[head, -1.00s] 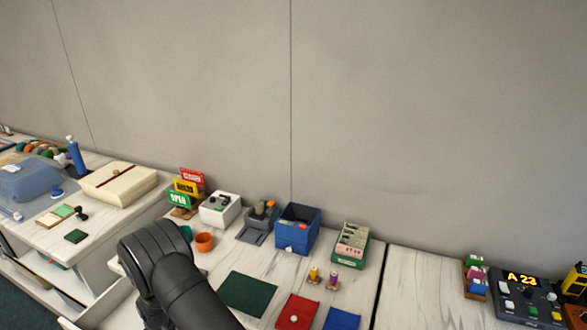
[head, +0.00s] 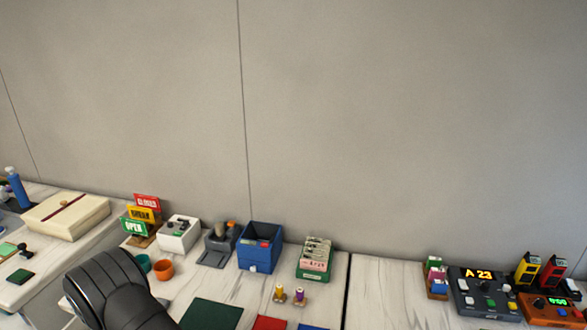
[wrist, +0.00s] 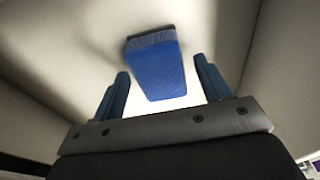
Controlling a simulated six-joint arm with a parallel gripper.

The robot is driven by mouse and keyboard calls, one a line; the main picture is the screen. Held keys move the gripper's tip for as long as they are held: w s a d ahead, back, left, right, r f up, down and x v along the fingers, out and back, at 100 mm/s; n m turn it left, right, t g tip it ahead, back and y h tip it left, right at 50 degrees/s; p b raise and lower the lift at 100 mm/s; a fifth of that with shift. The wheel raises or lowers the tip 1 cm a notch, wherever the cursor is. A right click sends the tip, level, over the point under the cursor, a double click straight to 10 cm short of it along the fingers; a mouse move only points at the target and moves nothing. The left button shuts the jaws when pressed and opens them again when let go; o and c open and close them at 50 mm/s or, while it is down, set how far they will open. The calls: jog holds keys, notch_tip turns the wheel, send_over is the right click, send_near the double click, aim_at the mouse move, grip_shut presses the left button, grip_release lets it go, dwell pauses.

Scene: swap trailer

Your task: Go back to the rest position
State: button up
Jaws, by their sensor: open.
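My gripper (wrist: 161,92) shows in the wrist view with its two dark blue fingers spread apart. It is open, and nothing sits between the fingers. Beyond them is a pale surface with a blue box-shaped fixture (wrist: 155,68) on it, seen at a distance. In the head view only a black link of my arm shows at the lower left; the gripper itself is out of that picture.
On the white counter stand open/closed signs (head: 141,220), a white box (head: 178,234), a blue bin (head: 260,247), a green card box (head: 314,259) and an orange cup (head: 163,270). A console reading A 23 (head: 484,291) stands at right. The wall above is bare.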

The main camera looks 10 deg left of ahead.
notch_tip(320, 180, up, 11)
jog(key=d, duration=0.2)
jog(key=f, duration=0.4)
jog(key=a+f, duration=0.1)
jog(key=f, duration=0.3)
jog(key=a+f, duration=0.1)
jog(key=f, duration=0.3)
jog(key=shift+f, duration=0.1)
notch_tip(320, 180, up, 32)
jog(key=w+d+m, duration=0.2)
jog(key=w+d, duration=0.1)
jog(key=w, duration=0.5)
jog(key=w+d+m, duration=0.2)
jog(key=w+d, duration=0.1)
jog(key=w, duration=0.5)
jog(key=shift+d+r+t, duration=0.15)
jog(key=shift+r+t, duration=0.15)
